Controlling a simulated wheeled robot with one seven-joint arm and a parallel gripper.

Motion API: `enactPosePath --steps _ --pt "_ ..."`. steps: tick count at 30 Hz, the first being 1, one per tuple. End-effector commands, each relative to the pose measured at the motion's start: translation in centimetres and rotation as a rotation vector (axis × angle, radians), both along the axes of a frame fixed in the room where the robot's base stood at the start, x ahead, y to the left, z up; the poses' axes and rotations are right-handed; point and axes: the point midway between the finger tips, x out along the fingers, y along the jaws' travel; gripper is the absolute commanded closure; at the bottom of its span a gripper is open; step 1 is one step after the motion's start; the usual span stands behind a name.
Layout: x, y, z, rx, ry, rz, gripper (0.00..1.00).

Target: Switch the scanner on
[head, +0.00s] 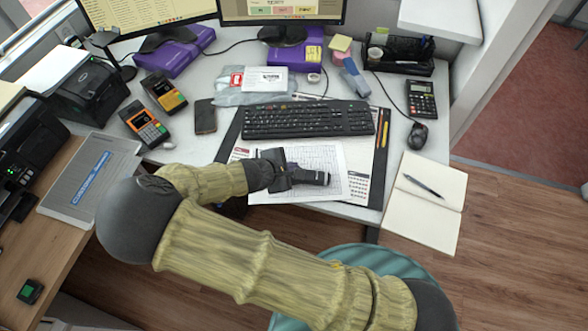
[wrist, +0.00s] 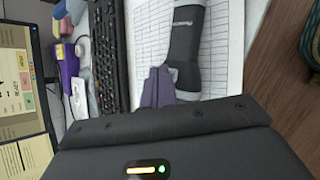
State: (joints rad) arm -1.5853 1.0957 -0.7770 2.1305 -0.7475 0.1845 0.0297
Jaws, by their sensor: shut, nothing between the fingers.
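The scanner is a dark grey hand-held device (head: 312,177) lying on a printed sheet in front of the keyboard. In the wrist view it (wrist: 187,40) runs up from the middle, with pale lettering and a light grey band at its near end. My gripper (head: 286,170) is at the scanner's left end in the head view. In the wrist view my gripper's fingers (wrist: 158,76) are together and empty, beside the scanner's near end. I cannot tell whether they touch it. My gripper hides part of that end, and I make out no switch or lit lamp on the scanner.
The keyboard (head: 306,119) lies just behind the sheet. A mouse (head: 417,136), a calculator (head: 421,98) and an open notebook (head: 425,200) are to the right. Card terminals (head: 145,124) and a phone (head: 205,116) are to the left. Monitors stand at the back.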

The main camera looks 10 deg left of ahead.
Motion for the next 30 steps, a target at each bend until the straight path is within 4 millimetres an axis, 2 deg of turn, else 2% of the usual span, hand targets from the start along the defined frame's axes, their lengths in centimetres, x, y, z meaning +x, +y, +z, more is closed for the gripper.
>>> enactPosePath --steps 7,20,30 --pt "0.1 0.0 1.4 0.001 0.0 0.001 1.0" --pt "0.1 0.0 1.7 0.001 -0.001 0.003 1.0" --pt "0.1 0.0 4.5 0.001 -0.001 0.003 1.0"
